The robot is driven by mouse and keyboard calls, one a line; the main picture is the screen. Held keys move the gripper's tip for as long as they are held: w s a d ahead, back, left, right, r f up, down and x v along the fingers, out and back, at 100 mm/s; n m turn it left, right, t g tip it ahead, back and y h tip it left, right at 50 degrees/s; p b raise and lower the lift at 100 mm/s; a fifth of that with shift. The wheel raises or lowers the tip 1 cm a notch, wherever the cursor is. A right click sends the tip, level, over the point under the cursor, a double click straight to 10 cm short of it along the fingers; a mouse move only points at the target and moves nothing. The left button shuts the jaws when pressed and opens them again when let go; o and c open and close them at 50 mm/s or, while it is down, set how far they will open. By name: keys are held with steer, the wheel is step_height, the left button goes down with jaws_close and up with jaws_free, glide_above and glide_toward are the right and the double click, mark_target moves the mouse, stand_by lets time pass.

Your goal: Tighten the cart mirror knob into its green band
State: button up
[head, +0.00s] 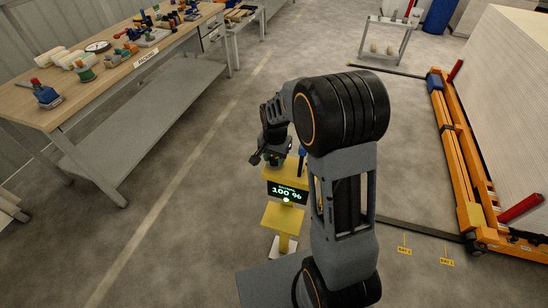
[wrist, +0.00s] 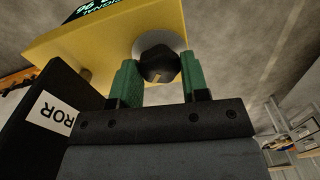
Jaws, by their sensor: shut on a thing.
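In the wrist view my gripper (wrist: 158,82) has its two green-padded fingers on either side of a black knob (wrist: 158,62). The knob sits against a pale round disc on the yellow panel (wrist: 105,38). My gripper is shut on this knob. A pale mark shows on the knob's face. No green band is visible around it in this view. In the head view the yellow stand (head: 283,217) carries a display (head: 287,194) that reads "100 %". My gripper (head: 270,158) is at the top of the stand, and the knob is hidden there.
A dark panel with a white label ending in "ROR" (wrist: 53,112) stands close at left in the wrist view. A workbench (head: 60,115) with many parts stands at left. An orange lift frame (head: 460,160) is at right. Floor between bench and stand is clear.

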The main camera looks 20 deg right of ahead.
mark_target(274, 159)
stand_by(0.3)
steer(key=o, duration=0.9)
step_height(274, 159, up, 14)
steer(key=shift+f, duration=0.1)
stand_by(0.3)
